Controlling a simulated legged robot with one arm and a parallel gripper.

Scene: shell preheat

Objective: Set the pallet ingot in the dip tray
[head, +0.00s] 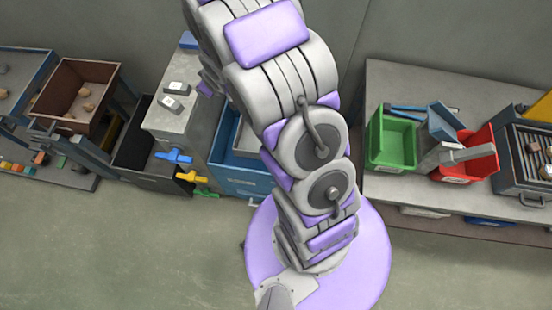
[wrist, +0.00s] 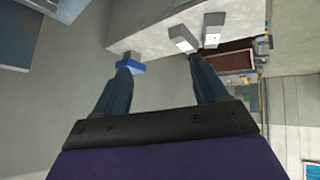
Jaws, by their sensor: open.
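My gripper (wrist: 160,64) is open in the wrist view, its two dark blue fingers apart with nothing between them. Two grey ingots with pale labels lie on a grey block-like stand: one ingot (wrist: 183,39) is just beyond the right fingertip, the other (wrist: 213,29) is farther right. Both show in the head view, one (head: 180,88) behind the other (head: 172,103), on the stand top (head: 160,122). I cannot tell which is the pallet ingot. A blue bin (head: 240,182) with a grey inside stands right of the stand, partly behind my arm; I cannot tell if it is the dip tray. The gripper is hidden in the head view.
A blue piece (wrist: 130,66) sits at the stand's edge by the left finger. Blue (head: 174,157) and yellow (head: 192,177) handles stick out in front. A brown bin (head: 55,95) stands left. Green (head: 392,140) and red (head: 470,160) bins stand on the right bench. The floor is clear.

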